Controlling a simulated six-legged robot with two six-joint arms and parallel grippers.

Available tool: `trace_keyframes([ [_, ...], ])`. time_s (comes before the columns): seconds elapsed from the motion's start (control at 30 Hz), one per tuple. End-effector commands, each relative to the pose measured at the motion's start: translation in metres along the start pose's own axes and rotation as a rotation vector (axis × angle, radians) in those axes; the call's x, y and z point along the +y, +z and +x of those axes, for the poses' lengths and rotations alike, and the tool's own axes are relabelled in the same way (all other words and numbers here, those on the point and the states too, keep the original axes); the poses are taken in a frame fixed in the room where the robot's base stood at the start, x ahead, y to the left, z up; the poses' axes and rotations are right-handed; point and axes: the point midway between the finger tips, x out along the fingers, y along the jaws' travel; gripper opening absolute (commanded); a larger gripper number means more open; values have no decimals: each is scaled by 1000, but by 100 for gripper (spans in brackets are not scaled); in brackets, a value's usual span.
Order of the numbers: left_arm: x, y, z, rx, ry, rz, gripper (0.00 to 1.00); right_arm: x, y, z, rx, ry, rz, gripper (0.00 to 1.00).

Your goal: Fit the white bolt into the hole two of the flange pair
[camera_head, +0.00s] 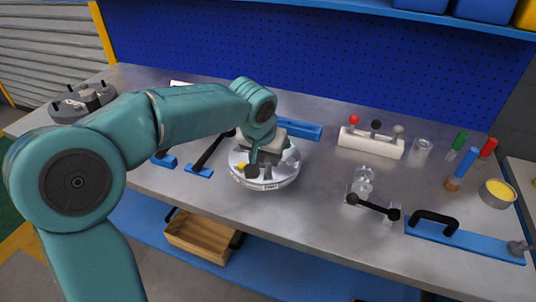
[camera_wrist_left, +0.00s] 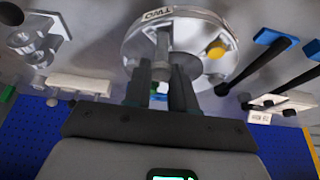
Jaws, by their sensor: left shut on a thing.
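The flange pair (camera_head: 272,184) is a round pale metal disc stack on the bench, left of centre; it also fills the top of the left wrist view (camera_wrist_left: 134,46). A label reading TWO shows on its rim there. A yellow bolt head (camera_wrist_left: 217,48) sits on the flange to the right of my gripper. My left gripper (camera_head: 254,168) is over the flange; in the wrist view its dark fingers (camera_wrist_left: 161,92) are shut on a pale bolt, the white bolt (camera_wrist_left: 162,52), beside the TWO label. The bolt's tip and the hole are not clear. My right gripper is not in view.
A white block (camera_head: 370,144) with red, black and grey knobs stands behind right. Clear parts (camera_head: 364,183) with a black bar, a blue black-handled tool (camera_head: 465,240) and a yellow-filled bowl (camera_head: 497,193) are to the right. Blue-based black bars (camera_head: 208,155) lie left of the flange.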

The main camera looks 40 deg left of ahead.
Motion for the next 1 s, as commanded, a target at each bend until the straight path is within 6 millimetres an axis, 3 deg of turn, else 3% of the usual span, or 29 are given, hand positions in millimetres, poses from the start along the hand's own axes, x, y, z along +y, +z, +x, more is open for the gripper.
trace_keyframes([
  [1.0,0,10,25,0,0,0,0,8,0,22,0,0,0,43],
])
